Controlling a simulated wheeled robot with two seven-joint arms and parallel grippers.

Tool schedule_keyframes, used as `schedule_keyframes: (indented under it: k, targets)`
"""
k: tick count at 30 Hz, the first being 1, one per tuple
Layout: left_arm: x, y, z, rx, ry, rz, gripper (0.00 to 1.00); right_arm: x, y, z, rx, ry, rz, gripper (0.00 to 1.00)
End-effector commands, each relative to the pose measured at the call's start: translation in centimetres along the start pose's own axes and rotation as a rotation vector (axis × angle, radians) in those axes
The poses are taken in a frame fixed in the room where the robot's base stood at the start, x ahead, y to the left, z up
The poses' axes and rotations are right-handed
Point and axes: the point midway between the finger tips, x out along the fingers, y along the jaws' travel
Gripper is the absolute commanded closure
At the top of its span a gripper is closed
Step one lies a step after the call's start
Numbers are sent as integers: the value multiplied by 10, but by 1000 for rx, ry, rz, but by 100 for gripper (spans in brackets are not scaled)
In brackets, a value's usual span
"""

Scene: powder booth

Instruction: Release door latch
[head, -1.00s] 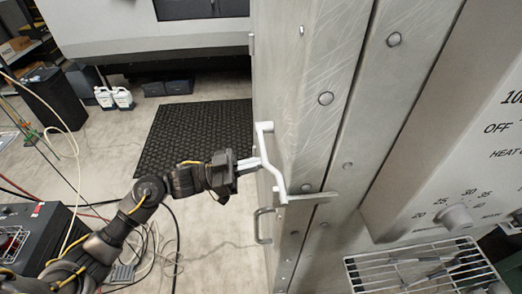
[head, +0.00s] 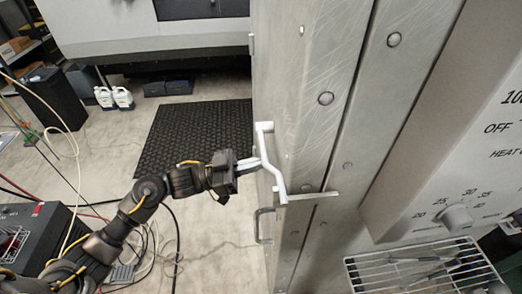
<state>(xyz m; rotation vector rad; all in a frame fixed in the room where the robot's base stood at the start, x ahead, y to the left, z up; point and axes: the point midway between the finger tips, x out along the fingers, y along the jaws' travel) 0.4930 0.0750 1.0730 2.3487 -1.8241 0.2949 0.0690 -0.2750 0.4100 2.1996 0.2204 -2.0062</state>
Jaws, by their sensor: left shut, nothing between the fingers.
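The door latch (head: 270,163) is a bent, pale metal handle on the edge of the tall grey metal door (head: 305,90). A flat metal bar (head: 313,195) sticks out beside its lower end. My left gripper (head: 254,162) comes in from the left with its fingers at the middle of the latch handle. The fingers are shut with nothing between them; I cannot tell whether they touch the handle. My right gripper is not in view.
A second, smaller handle (head: 264,226) sits lower on the door. A control panel with a knob (head: 456,217) and a wire rack (head: 425,268) are at the right. A black mat (head: 195,138) and loose cables lie on the floor at the left.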

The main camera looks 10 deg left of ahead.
Motion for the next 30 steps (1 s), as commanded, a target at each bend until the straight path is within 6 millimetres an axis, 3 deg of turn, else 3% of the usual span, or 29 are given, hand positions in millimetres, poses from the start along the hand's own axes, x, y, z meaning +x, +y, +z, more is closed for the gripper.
schedule_keyframes:
  k: [8, 30]
  targets:
    - [2, 0, -6, 0, 0, 0, 100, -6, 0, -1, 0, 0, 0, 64]
    - [18, 0, -71, 1, 1, 0, 100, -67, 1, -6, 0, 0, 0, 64]
